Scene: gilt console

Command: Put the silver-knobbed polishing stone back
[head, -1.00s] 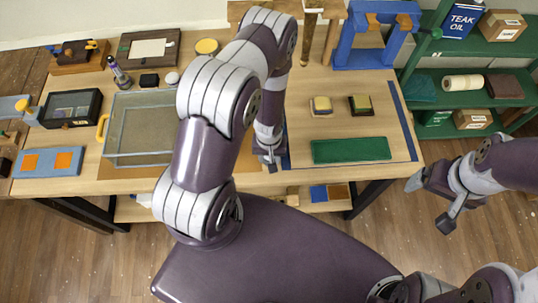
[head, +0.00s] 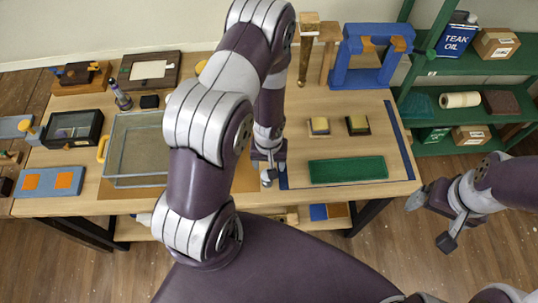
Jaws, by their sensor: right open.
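Two small blocks stand on the right half of the table: one with a pale tan top (head: 319,126) and one dark with a yellowish top (head: 357,126). I cannot make out a silver knob on either, so I cannot tell which is the polishing stone. My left gripper (head: 268,168) is low over the table's front, left of the green mat (head: 347,170); it is small and partly overlapped, and its opening is unclear. My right gripper (head: 431,220) is open and empty, off the table's right front corner and apart from both blocks.
A glass-walled tray (head: 135,150) is partly behind my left arm. A black box (head: 73,129) and a blue tray with orange squares (head: 48,182) are at the left. A blue stand (head: 370,58) is at the back, and green shelves (head: 470,68) are at the right. Table around the blocks is clear.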

